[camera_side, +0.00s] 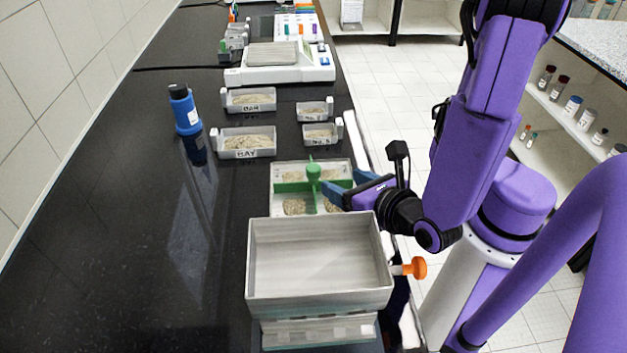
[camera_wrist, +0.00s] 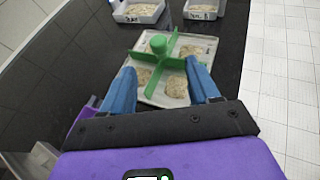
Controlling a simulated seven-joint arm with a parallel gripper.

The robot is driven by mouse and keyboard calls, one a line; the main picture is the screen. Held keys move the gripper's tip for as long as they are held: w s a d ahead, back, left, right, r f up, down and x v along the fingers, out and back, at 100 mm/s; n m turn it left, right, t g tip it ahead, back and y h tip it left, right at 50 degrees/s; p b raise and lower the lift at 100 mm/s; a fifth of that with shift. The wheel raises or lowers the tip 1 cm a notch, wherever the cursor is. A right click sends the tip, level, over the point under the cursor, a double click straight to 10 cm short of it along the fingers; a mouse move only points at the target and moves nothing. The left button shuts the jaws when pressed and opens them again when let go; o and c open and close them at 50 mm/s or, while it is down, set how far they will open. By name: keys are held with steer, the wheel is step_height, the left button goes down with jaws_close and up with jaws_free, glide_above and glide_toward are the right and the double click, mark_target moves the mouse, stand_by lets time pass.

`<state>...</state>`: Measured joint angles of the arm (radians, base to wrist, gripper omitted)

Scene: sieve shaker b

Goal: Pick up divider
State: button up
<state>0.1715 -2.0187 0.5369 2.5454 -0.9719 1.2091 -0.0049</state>
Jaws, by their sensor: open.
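The divider (camera_side: 313,179) is a green cross with a round upright knob at its middle. It sits in a white square tray (camera_side: 278,204) and parts it into quarters that hold patches of grainy sand-like material. In the wrist view the divider (camera_wrist: 171,62) lies ahead of and between my blue fingers. My gripper (camera_side: 335,185) is open, at the right side of the tray and close to the divider. In the wrist view my gripper (camera_wrist: 160,88) has both fingers spread with nothing held between them. I cannot tell whether a finger touches the divider.
A large empty grey sieve box (camera_side: 318,258) with an orange knob (camera_side: 417,268) stands in front of the tray. Labelled sample trays (camera_side: 248,142) and a blue bottle (camera_side: 184,110) stand behind. A white scale (camera_side: 277,72) is farther back. The left of the black bench is clear.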

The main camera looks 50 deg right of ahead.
mark_target(317, 171)
steer(key=shift+x, duration=6)
steer(key=shift+a+f, duration=0.1)
steer(key=shift+a, duration=0.05)
jaws_close()
steer(key=shift+r, duration=5)
